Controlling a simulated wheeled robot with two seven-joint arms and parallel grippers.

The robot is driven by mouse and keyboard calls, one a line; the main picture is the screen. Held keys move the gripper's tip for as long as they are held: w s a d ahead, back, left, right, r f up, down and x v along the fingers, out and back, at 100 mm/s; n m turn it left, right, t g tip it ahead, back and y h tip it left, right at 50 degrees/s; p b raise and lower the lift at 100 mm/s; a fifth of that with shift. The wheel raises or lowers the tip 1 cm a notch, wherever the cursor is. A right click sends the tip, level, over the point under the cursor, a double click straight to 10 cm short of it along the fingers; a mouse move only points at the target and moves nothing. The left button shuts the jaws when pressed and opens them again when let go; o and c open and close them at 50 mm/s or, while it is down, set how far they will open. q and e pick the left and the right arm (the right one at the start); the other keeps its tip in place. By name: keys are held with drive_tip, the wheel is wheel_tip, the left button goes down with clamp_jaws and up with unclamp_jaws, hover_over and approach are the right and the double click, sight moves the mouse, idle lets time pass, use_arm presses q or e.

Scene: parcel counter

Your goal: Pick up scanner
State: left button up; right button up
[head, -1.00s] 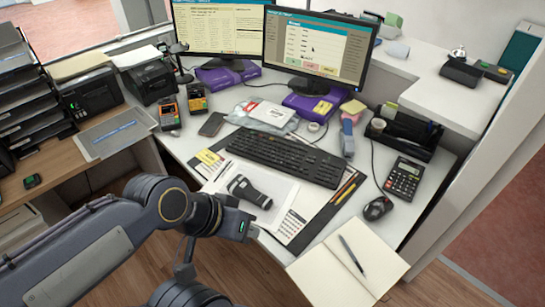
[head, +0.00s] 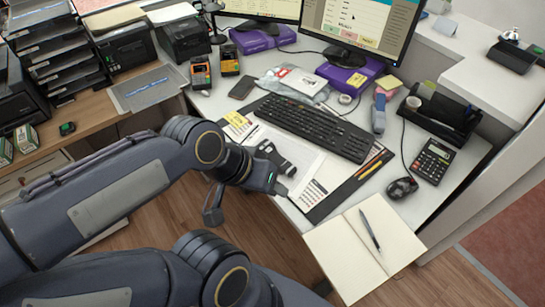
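My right gripper is not in view; one of my arm links fills the bottom of the picture.
A black keyboard (head: 312,127) lies behind the sheet. An open notebook (head: 350,255) with a pen is at the front right, near a mouse (head: 402,188) and a calculator (head: 433,160). Two handheld terminals (head: 201,74) stand at the back left. Monitors stand behind.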

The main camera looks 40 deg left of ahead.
use_arm(q)
drive_tip(key=o, duration=0.8)
drive_tip(key=w+a+f+n+g, duration=0.1)
drive_tip(key=w+a+n, duration=0.1)
drive_tip(key=w, duration=0.1)
drive_tip(key=w+a+f+n+y+b, duration=0.1)
drive_tip(key=w+n, duration=0.1)
drive_tip(key=w, duration=0.1)
drive_tip(key=w+a+f+n+g+b, duration=0.1)
drive_tip(key=w+a+n, duration=0.1)
drive_tip(key=w, duration=0.1)
drive_tip(key=shift+w+a+f+g+y, duration=0.2)
drive_tip(key=shift+a+f+g+y, duration=0.1)
drive_tip(key=shift+a+f, duration=0.1)
drive_tip(key=shift+c, duration=0.2)
drive_tip(key=n+g+y+b, duration=0.2)
drive_tip(key=n+g, duration=0.1)
drive_tip(key=n, duration=0.5)
hover_over(282, 162)
drive_tip(key=f, duration=0.7)
drive_tip(key=s+f, duration=0.1)
drive_tip(key=f, duration=0.3)
drive_tip(key=shift+d+f, duration=0.1)
drive_tip(key=shift+w+f, duration=0.2)
drive_tip(key=shift+f, duration=0.15)
drive_tip(key=shift+w+f, duration=0.2)
drive_tip(key=shift+f, duration=1.7)
drive_tip(key=shift+w+f, duration=0.2)
drive_tip(key=shift+f, duration=1.7)
